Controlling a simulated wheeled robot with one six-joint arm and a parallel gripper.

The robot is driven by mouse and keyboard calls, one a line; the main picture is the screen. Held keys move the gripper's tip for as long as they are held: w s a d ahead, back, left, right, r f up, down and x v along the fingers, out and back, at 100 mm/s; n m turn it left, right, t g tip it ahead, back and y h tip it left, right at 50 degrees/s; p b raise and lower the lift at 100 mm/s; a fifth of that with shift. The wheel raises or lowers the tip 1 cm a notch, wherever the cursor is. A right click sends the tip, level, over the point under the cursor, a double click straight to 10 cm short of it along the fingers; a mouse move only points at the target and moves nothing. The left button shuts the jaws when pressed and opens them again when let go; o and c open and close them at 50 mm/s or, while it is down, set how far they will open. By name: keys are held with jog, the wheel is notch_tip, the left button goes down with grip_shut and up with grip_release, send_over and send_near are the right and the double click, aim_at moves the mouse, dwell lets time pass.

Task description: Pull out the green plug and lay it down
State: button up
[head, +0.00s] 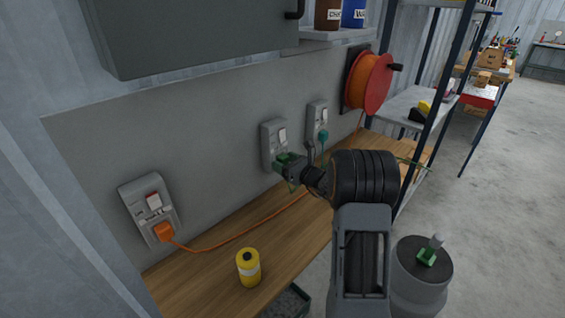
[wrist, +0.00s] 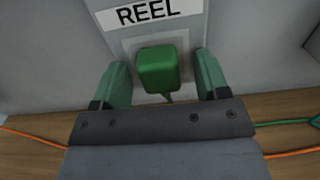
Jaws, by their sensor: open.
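The green plug (wrist: 158,70) sits in a wall socket labelled REEL, with its cord hanging below, in the wrist view. In the head view the plug (head: 284,158) shows at the middle socket, partly hidden by my gripper. My gripper (wrist: 163,84) is open, one green finger on each side of the plug, with a visible gap on both sides. In the head view my gripper (head: 290,170) reaches to the middle socket from the right.
A wooden bench (head: 215,275) runs under the sockets, with a yellow canister (head: 248,267) on it. An orange plug (head: 163,232) is in the left socket and a teal plug (head: 323,136) in the right one. Orange cable crosses the bench. A cable reel (head: 368,80) hangs at right.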

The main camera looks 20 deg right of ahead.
aim_at(286, 163)
jog(key=shift+c, duration=0.2)
dwell(0.7)
grip_shut()
dwell(0.5)
jog(key=shift+s+d, duration=0.1)
jog(key=shift+s, duration=0.05)
jog(key=shift+b+v, duration=0.45)
jog(key=shift+v, duration=2.2)
jog(key=shift+s, duration=0.15)
